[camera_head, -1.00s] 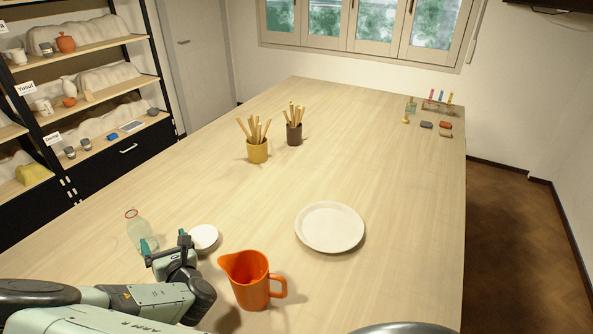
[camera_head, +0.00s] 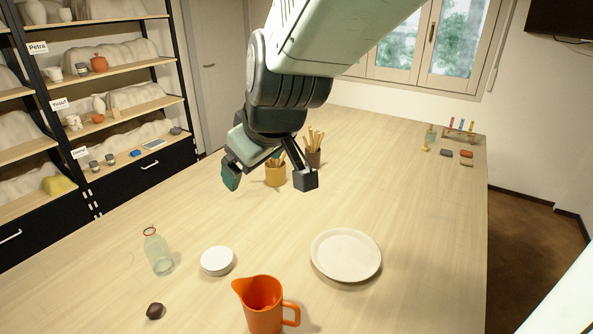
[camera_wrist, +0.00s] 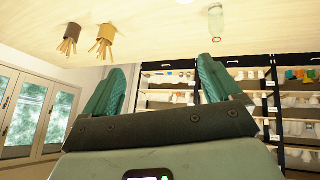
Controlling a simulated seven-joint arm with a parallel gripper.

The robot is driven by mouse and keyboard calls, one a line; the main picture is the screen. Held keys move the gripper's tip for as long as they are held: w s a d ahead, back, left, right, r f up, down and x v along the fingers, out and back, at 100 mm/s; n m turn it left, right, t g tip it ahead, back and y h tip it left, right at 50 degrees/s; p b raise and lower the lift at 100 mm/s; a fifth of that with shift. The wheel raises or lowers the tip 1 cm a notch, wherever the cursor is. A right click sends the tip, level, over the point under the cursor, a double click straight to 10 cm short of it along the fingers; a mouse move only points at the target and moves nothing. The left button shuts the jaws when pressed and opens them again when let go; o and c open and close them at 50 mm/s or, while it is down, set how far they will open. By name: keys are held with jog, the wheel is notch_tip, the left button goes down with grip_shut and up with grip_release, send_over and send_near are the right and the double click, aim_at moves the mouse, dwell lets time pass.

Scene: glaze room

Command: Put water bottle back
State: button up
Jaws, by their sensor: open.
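A clear glass water bottle (camera_head: 158,252) with a red ring at its neck stands upright on the table at the left in the head view. It also shows at the top of the wrist view (camera_wrist: 217,25). My gripper (camera_head: 268,180) is raised above the table, up and to the right of the bottle and well apart from it. Its two teal-padded fingers are spread, with nothing between them. In the wrist view the open fingers (camera_wrist: 160,88) point toward the shelves.
A white round lid or dish (camera_head: 217,261), orange pitcher (camera_head: 264,304), white plate (camera_head: 346,255) and dark stone-like lump (camera_head: 155,311) are near the bottle. An ochre tool cup (camera_head: 275,174) stands behind my gripper. Labelled shelves (camera_head: 120,115) line the left wall. The table's right side is largely clear.

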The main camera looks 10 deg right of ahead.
jog(key=s+d+r+m+h, duration=0.1)
jog(key=s+d+r+m, duration=0.1)
jog(key=s, duration=0.7)
jog(key=s+d+r+m+g+h, duration=0.1)
jog(key=s+d+r+m, duration=0.1)
jog(key=s+d+m, duration=0.3)
jog(key=s, duration=0.4)
jog(key=shift+s+r+g, duration=0.2)
jog(key=shift+r+g, duration=0.1)
jog(key=shift+r, duration=0.05)
